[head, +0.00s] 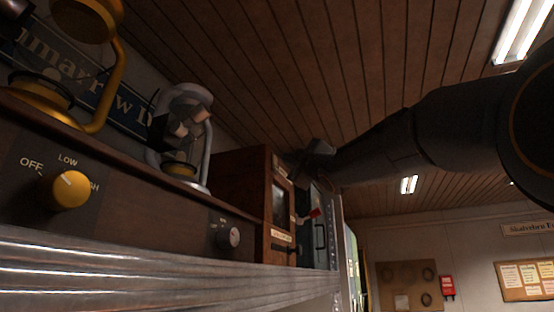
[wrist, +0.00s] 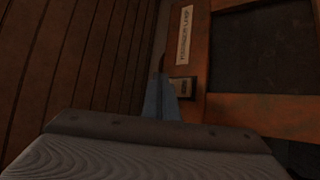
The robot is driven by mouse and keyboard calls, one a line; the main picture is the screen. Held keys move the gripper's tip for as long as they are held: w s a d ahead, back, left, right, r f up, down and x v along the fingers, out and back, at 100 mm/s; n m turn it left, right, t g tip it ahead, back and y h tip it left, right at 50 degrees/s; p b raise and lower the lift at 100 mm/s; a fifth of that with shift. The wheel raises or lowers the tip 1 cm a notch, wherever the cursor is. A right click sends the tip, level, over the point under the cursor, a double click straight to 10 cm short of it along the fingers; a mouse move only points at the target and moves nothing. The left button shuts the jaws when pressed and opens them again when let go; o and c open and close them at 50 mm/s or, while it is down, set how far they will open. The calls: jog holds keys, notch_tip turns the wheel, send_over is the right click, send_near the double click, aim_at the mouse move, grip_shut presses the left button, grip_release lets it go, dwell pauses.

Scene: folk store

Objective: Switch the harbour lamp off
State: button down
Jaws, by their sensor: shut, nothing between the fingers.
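My gripper (head: 316,150) is shut and empty, high beside the top of a wooden case (head: 240,180) with a dark window in the head view. In the wrist view the fingers (wrist: 160,98) point at the edge of the wooden case (wrist: 255,107). A pale label (wrist: 185,35) there seems to end in "LAMP"; the rest is unclear. Just right of the fingertips is a small dark plate (wrist: 183,86), perhaps a switch. The fingers partly cover it, and I cannot tell whether they touch it. I cannot tell for certain whether the case is the harbour lamp, or whether it is lit.
A yellow lamp (head: 110,85) and a silver-framed lamp (head: 207,155) stand left. Below are a yellow knob (head: 70,190) marked OFF and LOW, and a small grey knob (head: 235,236). A dark panel (head: 320,232) with a red part stands right of the case. A metal edge (head: 130,270) runs in front.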

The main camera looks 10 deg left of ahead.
jog(key=shift+d, duration=0.1)
jog(key=shift+s+d+f, duration=0.1)
jog(key=shift+s+d, duration=0.05)
jog(key=shift+d, duration=0.65)
jog(key=shift+s+d+f, duration=0.1)
jog(key=shift+d, duration=0.65)
jog(key=shift+s+d+f, duration=0.1)
jog(key=shift+s+d, duration=0.05)
jog(key=shift+d, duration=0.65)
